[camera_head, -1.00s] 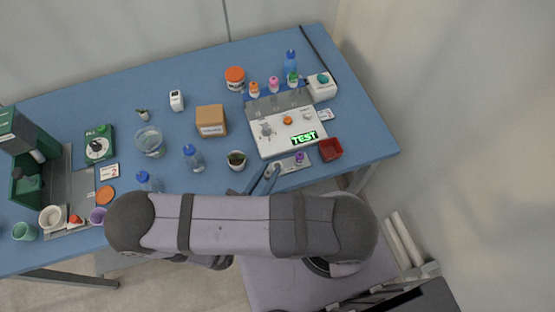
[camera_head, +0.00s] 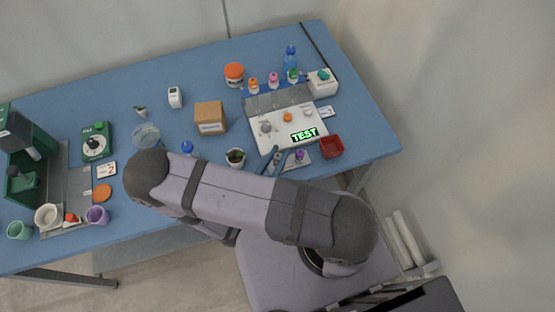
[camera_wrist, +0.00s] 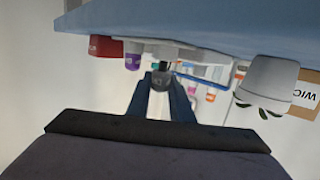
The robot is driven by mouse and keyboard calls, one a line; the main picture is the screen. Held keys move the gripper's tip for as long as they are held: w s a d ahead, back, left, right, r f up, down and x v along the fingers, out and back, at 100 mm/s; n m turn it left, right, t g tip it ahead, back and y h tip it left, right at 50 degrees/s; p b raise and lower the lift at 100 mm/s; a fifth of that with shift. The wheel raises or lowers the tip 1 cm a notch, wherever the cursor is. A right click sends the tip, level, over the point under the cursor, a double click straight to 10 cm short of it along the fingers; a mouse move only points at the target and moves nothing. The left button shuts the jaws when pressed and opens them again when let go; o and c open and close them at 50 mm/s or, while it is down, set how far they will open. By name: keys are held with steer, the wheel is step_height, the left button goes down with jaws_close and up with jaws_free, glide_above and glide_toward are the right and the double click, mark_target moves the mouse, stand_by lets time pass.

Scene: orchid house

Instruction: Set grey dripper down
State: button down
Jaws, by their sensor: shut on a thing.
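My gripper (camera_head: 272,160) is at the front edge of the test device, between the white pot and the purple-capped dripper (camera_head: 299,155). In the wrist view, which is upside down, my gripper (camera_wrist: 161,82) is shut on the grey dripper (camera_wrist: 162,74). Its dark grey end shows between the fingertips. In the head view the fingers hide it, and I cannot tell whether its base touches anything. The purple-capped dripper (camera_wrist: 132,60) stands on a small grey plate (camera_head: 314,165), beside my gripper.
The white test device (camera_head: 285,138) with a lit TEST display lies just behind. A red tray (camera_head: 330,146) is to the right. The white pot (camera_head: 236,158) stands close on the left, with a cardboard box (camera_head: 210,118) behind it. Several colour-capped drippers stand at the back.

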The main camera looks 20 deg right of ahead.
mark_target(275, 161)
steer(key=shift+f, duration=0.6)
steer(key=shift+f, duration=0.1)
steer(key=shift+f+b, duration=0.15)
steer(key=shift+b, duration=0.15)
steer(key=c, duration=1.6)
jaws_free()
steer(key=shift+a, duration=0.1)
steer(key=v, duration=0.1)
steer(key=p+v, duration=0.1)
steer(key=v, duration=0.3)
steer(key=shift+r, duration=0.4)
steer(key=shift+o, duration=0.6)
steer(key=shift+v, duration=1.1)
